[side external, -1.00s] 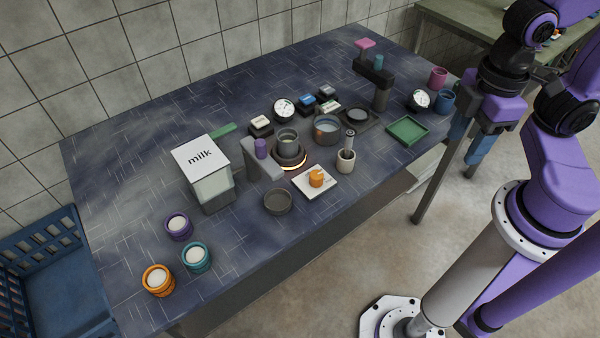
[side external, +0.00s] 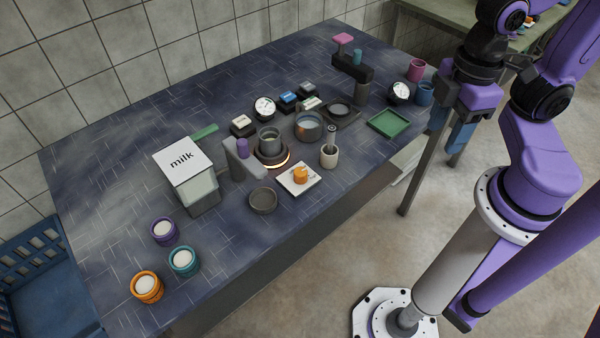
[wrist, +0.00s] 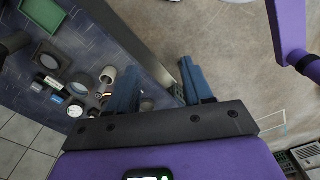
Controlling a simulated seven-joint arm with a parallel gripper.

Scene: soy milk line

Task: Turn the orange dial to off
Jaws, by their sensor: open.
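The orange dial (side external: 300,175) stands on a square white plate (side external: 310,187) near the front edge of the table. The dial's setting is too small to read. A round burner with a glowing ring (side external: 275,165) and a dark pot on it is just behind and left of the plate. My gripper (side external: 450,128) is open and empty, in the air off the table's right front side, well to the right of the dial. The wrist view shows its two blue fingers (wrist: 160,72) apart over the floor and table edge. I cannot make out the dial there.
Left of the burner stand a grey stand with a purple knob (side external: 242,150) and a milk container (side external: 186,178). A grey bowl (side external: 263,201) and a mortar with pestle (side external: 329,156) flank the plate. A green tray (side external: 388,123) lies on the right.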

